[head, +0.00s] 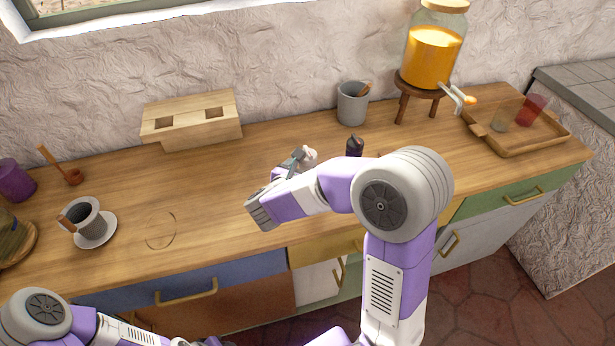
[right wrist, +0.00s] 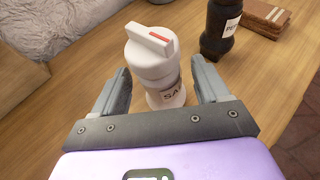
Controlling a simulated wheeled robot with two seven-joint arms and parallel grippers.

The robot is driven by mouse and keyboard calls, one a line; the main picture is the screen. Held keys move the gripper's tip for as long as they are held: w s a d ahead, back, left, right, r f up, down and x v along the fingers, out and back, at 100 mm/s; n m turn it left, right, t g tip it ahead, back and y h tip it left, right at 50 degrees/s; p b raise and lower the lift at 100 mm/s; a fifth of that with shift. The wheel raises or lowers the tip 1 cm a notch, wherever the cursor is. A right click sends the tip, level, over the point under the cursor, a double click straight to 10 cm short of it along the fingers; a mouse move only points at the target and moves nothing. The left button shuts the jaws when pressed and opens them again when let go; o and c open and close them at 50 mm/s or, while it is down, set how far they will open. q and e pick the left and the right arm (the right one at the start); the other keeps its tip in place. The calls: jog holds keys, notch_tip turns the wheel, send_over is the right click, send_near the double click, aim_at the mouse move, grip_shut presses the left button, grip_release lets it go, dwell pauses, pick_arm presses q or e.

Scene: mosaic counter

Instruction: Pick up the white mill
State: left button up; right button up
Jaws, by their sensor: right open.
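The white mill (right wrist: 155,62) stands upright on the wooden counter in the right wrist view, with a red mark on its top knob and a partly hidden label. In the head view, its pale top (head: 309,155) shows just beyond my right gripper (head: 297,157). My right gripper (right wrist: 160,70) is open, with one finger on each side of the mill and gaps visible beside it. The mill's lower part is partly hidden by the gripper. My left arm shows at the lower left of the head view, but its gripper does not.
A dark mill (right wrist: 220,25) stands close to the right of the white one, also in the head view (head: 354,146). A brown block (right wrist: 267,12) lies beyond it. A grey cup (head: 351,106) and wooden holder (head: 190,125) stand farther back. The counter's middle left is mostly clear.

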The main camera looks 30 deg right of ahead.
jog(key=shift+x, duration=0.9)
jog(key=c, duration=1.2)
